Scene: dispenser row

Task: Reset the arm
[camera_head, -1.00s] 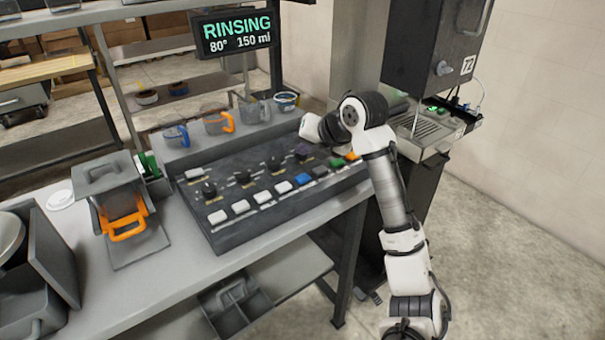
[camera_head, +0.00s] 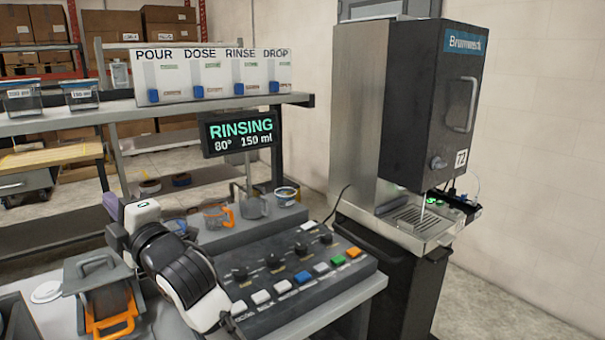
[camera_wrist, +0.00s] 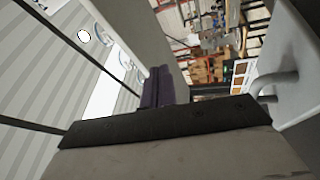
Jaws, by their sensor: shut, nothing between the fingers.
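My arm (camera_head: 175,265) is folded in the lower left of the head view, in front of the control panel's left end. My gripper is mostly hidden there; a purple tip (camera_head: 114,209) shows beside the white wrist. In the wrist view my gripper (camera_wrist: 157,85) shows as purple fingers beyond a dark bar. The fingers are shut with nothing between them. No held object is in view.
The button panel (camera_head: 295,275) lies right of my arm, and the orange-handled container (camera_head: 108,312) stands close on its left. The sign (camera_head: 240,134) reads RINSING. A tall dark machine (camera_head: 425,110) stands right.

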